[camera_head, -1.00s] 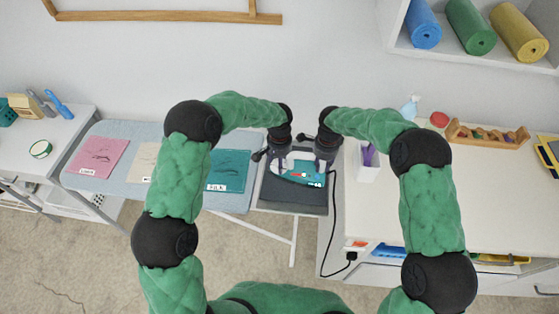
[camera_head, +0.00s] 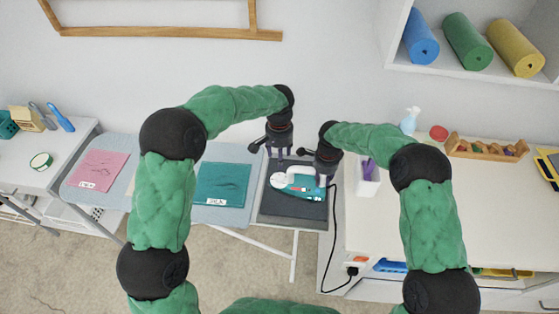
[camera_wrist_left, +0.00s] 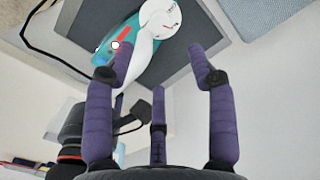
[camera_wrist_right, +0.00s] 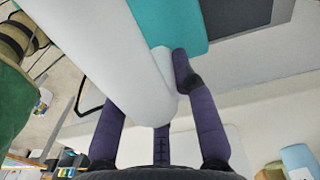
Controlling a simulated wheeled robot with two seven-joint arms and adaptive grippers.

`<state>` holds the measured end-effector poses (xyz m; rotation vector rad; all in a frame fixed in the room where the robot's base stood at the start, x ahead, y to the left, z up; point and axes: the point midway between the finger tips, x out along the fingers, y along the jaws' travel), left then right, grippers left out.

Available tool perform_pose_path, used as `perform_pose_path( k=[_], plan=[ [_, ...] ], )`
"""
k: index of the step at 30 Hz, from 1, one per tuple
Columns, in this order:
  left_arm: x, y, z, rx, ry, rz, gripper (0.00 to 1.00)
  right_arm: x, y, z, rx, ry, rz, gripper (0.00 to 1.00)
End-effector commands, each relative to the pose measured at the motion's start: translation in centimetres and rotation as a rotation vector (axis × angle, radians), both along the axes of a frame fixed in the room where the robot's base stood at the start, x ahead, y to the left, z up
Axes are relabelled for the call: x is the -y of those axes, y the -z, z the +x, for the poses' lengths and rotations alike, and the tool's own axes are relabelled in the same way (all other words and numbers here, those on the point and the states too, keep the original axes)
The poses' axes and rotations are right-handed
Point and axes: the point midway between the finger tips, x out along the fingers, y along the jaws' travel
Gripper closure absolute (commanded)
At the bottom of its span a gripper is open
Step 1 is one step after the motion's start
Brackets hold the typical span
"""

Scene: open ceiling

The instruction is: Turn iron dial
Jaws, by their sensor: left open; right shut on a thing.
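The iron is teal and white and lies on a dark grey rest pad (camera_head: 290,208). Its teal body (camera_head: 303,192) shows in the head view, with a white dial (camera_wrist_left: 160,18) seen close up in the left wrist view. My right gripper (camera_head: 327,170) is shut on the iron at its right end; the white handle (camera_wrist_right: 95,55) fills much of the right wrist view between its fingers. My left gripper (camera_head: 279,152) is open and empty just behind and above the iron. In the left wrist view its fingers (camera_wrist_left: 162,68) are spread, with the dial ahead of them.
An ironing board with a teal cloth (camera_head: 222,184) and a pink cloth (camera_head: 98,170) is to the left. A black cord (camera_head: 333,240) runs down beside the white counter. A white cup (camera_head: 367,184) stands close right of my right gripper.

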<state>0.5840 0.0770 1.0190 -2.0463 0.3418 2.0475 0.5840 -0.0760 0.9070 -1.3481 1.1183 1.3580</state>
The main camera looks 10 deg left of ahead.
Motion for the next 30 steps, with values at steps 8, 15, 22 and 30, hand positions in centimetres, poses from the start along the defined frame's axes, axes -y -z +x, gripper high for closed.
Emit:
perform_pose_path(
  k=[8, 15, 22, 30],
  plan=[
    [0.00, -0.31, -0.02, 0.000, 0.001, 0.000, 0.44, 0.02, 0.11, -0.11, -0.004, 0.001, -0.001, 1.00],
    [0.02, -0.26, -0.01, 0.000, -0.064, 0.001, 0.44, 0.02, 0.11, -0.11, -0.004, 0.001, -0.001, 1.00],
    [0.06, -0.20, 0.02, 0.000, -0.283, 0.004, 0.44, 0.02, 0.10, -0.11, -0.003, 0.001, -0.001, 1.00],
    [0.06, 0.65, 0.03, -0.001, -0.391, 0.006, 0.44, 0.02, 0.10, -0.10, -0.003, 0.001, -0.001, 1.00]
  ],
)
